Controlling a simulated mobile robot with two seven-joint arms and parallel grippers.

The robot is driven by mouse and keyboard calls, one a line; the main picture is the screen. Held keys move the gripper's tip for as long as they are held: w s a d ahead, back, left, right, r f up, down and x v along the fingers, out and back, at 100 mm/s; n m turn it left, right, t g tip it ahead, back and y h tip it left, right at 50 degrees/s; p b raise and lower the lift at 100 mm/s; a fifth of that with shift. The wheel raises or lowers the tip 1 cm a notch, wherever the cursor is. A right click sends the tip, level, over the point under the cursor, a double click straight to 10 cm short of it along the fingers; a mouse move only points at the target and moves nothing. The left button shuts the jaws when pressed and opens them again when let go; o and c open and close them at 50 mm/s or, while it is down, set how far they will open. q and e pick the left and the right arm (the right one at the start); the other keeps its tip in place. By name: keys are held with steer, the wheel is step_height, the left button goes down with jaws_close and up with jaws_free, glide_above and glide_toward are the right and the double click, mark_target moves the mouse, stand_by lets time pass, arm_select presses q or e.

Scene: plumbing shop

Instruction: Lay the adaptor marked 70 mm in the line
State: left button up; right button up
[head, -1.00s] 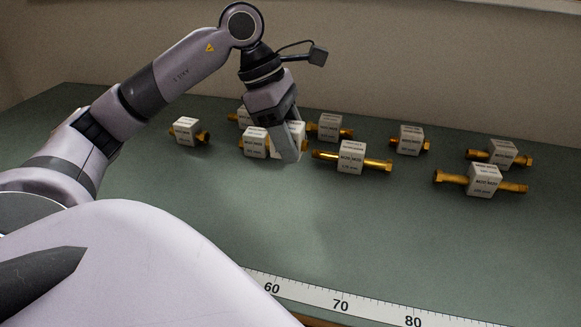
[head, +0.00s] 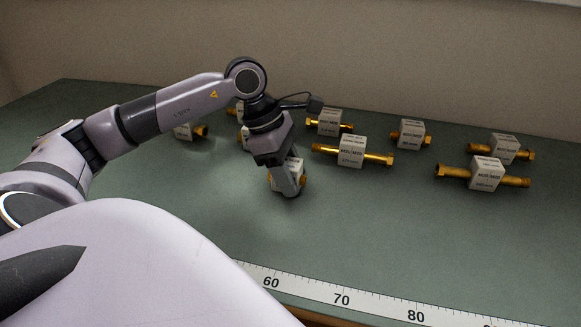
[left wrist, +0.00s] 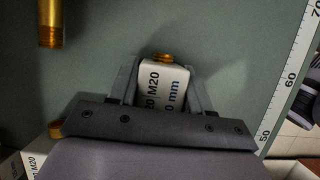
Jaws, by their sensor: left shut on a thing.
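My left gripper (head: 286,188) is low over the green bench, shut on an adaptor (head: 294,170) with a white block and short brass ends. In the left wrist view the held adaptor (left wrist: 165,85) sits between the two fingers. Its label shows M20 and a size ending in "0 mm"; the first digit is hidden. My right gripper does not show.
Several other brass adaptors with white blocks stand behind and to the right, such as a long one (head: 351,151) and another (head: 486,174). A white measuring scale (head: 378,306) runs along the front edge. The bench between is clear.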

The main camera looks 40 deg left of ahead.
arm_select(q)
steer(key=shift+f, duration=0.25)
steer(key=o, duration=1.1)
steer(key=shift+r, duration=0.1)
steer(key=shift+r, duration=0.1)
steer(key=shift+r, duration=0.2)
steer(key=p+v, duration=0.1)
steer(key=v, duration=1)
steer(key=shift+r, duration=0.35)
steer(key=shift+s+a, duration=0.1)
steer(key=shift+a, duration=0.05)
